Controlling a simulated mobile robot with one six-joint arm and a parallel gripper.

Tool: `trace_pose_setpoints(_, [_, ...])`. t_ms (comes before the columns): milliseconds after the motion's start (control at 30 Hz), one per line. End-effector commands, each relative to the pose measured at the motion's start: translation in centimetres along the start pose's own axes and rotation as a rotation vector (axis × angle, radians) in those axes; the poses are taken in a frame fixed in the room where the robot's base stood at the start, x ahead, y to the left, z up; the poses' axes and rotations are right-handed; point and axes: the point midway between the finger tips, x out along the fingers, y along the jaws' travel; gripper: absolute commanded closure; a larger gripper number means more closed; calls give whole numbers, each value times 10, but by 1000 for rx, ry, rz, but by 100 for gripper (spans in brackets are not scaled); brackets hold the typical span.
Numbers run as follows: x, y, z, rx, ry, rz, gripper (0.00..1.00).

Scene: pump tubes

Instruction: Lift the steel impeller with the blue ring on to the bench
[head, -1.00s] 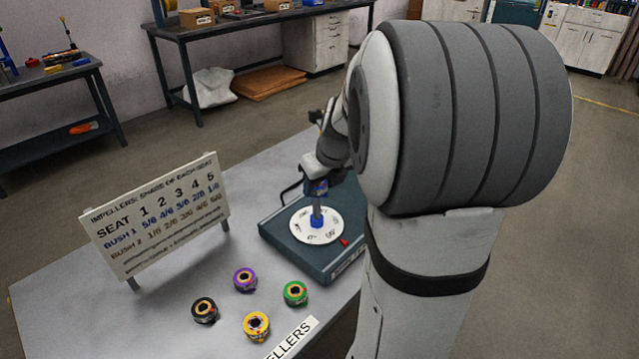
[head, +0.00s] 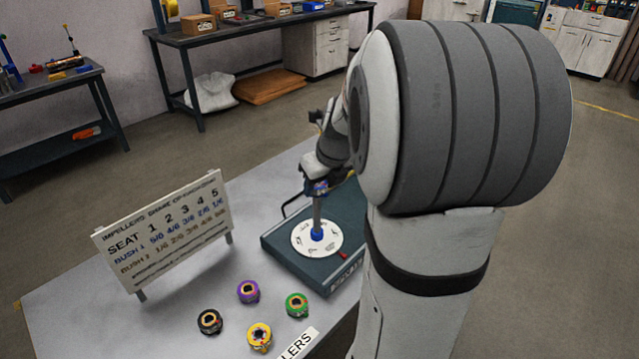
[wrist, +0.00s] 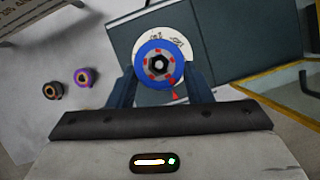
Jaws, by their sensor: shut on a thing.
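My gripper (head: 319,186) is above the white dial plate (head: 303,246) in the head view. In the wrist view its fingers (wrist: 159,78) are shut on the steel impeller with the blue ring (wrist: 140,58), which has red marks and a dark hexagonal hole. In the head view the impeller is mostly hidden, with a little blue at the gripper. A grey upright shaft (head: 317,212) with a blue foot (head: 317,236) stands on the dial below. I cannot tell whether the impeller is clear of the shaft's top. The grey bench (head: 190,290) carries it all.
Black (head: 210,321), purple (head: 248,291), yellow (head: 259,336) and green (head: 297,305) ringed impellers stand at the bench's front. A seat chart (head: 165,230) stands at the left. The dark base (head: 285,252) lies under the dial. Bench between chart and base is bare.

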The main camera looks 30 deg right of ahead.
Motion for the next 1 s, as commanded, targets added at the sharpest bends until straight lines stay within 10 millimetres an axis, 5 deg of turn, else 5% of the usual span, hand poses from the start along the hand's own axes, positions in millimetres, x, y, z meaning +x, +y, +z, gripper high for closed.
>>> trace_pose_setpoints(1000, [-49,0,20,0,-1,-1,88])
